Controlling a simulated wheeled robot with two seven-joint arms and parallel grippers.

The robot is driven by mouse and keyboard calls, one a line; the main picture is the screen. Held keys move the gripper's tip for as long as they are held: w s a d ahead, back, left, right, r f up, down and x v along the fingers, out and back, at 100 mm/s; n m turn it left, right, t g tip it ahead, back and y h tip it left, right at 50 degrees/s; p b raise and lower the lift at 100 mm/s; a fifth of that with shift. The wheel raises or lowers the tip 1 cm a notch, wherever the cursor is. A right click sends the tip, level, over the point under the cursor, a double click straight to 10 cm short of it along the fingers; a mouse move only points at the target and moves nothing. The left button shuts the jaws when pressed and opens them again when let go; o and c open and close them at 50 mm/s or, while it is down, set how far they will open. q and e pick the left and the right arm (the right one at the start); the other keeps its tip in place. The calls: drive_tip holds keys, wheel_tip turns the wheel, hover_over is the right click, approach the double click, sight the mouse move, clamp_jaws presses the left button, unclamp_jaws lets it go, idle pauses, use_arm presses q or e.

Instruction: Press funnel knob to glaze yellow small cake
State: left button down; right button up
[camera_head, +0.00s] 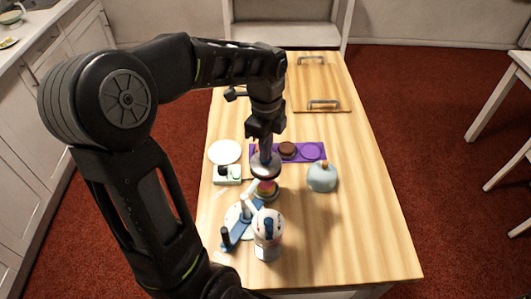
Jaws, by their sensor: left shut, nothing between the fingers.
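My left gripper (266,148) points straight down, shut, with nothing held. It is right above a round, dark-topped piece, apparently the funnel (264,168), and overlaps it in the picture. I cannot tell whether it touches the funnel knob, which is hidden behind the fingers. Under the funnel is a small pink and yellow piece, perhaps the yellow small cake (267,188), mostly hidden. It stands just behind a white and blue turntable device (236,219). My right gripper is not in view.
A purple tray (312,151) holds a brown cake (287,149). A white plate (224,152) and a small white box (226,176) are at the left. A blue-grey jar (322,179) stands right, a white and blue canister (268,237) in front. The table's right side is clear.

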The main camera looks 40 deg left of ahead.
use_arm(q)
drive_tip(key=shift+r+p, duration=2.85)
drive_tip(key=shift+r, duration=0.65)
